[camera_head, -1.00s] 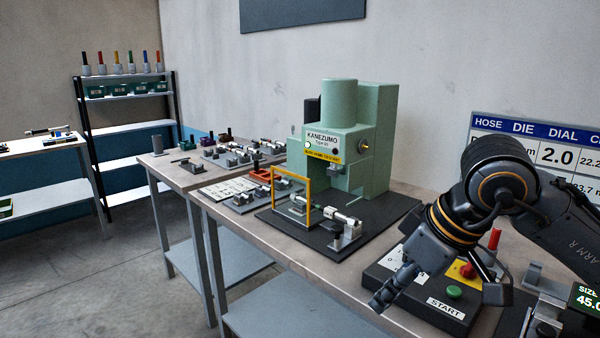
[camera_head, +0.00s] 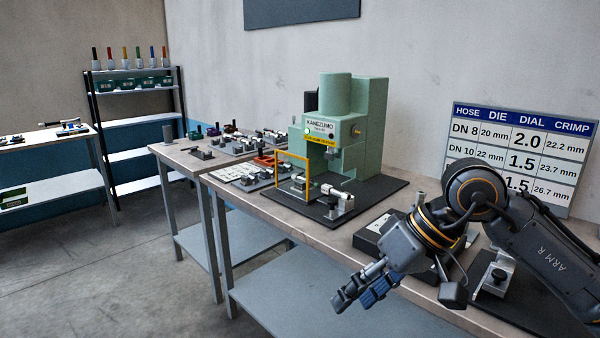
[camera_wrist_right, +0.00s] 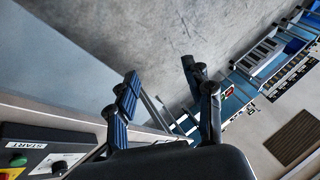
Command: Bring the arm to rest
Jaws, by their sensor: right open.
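My right arm (camera_head: 535,245) comes in from the right in the head view. Its gripper (camera_head: 358,298) hangs in front of the workbench's front edge, pointing down and left. In the right wrist view the two fingers (camera_wrist_right: 160,90) stand apart, with nothing between them and the grey floor and a shelf beyond. The right gripper is open and empty. My left gripper is in neither view.
A green press (camera_head: 345,130) with a yellow guard frame stands on the bench, a hose fitting (camera_head: 338,197) in front of it. The control box with the START label (camera_wrist_right: 30,145) is beside my right arm. A dial chart (camera_head: 520,155) leans at the back. Open floor (camera_head: 80,280) lies left.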

